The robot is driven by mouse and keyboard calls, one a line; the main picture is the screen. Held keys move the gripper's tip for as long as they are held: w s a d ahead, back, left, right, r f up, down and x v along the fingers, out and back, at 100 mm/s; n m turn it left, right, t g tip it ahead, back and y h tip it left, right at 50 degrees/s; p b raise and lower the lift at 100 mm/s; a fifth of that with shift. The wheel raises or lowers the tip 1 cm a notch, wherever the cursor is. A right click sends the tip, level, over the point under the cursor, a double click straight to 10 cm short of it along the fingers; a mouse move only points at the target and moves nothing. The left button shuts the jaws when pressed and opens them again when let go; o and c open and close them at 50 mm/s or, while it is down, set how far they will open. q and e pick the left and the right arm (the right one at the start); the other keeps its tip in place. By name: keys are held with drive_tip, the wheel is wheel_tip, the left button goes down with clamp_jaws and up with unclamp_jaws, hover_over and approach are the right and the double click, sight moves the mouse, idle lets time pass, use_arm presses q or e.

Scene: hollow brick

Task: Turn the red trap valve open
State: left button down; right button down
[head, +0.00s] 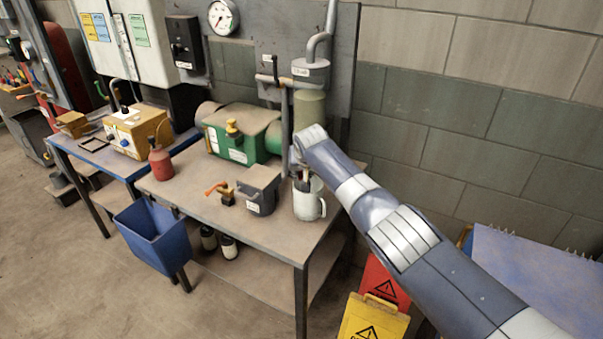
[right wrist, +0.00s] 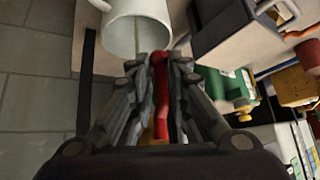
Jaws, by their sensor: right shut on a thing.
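The red trap valve handle (right wrist: 161,105) shows in the right wrist view as a red bar between the fingers of my right gripper (right wrist: 161,65), which is shut on it. In the head view my right gripper (head: 302,178) is just below the trap's cylinder (head: 309,108) and above a white jug (head: 309,203). My wrist hides the valve there, so I cannot tell how far it is turned. The white jug (right wrist: 138,30) also shows just beyond the fingertips in the right wrist view. My left gripper is not in view.
The workbench (head: 270,232) also holds a grey box (head: 259,190), a green machine (head: 240,133) and a red bottle (head: 160,161). A blue bin (head: 152,237) hangs at its front. Warning signs (head: 374,318) stand at the lower right, below my right arm.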

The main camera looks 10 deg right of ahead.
drive_tip(key=c, duration=1.7)
unclamp_jaws()
drive_tip(key=shift+s+r, duration=0.1)
drive_tip(key=shift+r, duration=0.1)
drive_tip(key=shift+v, duration=3.85)
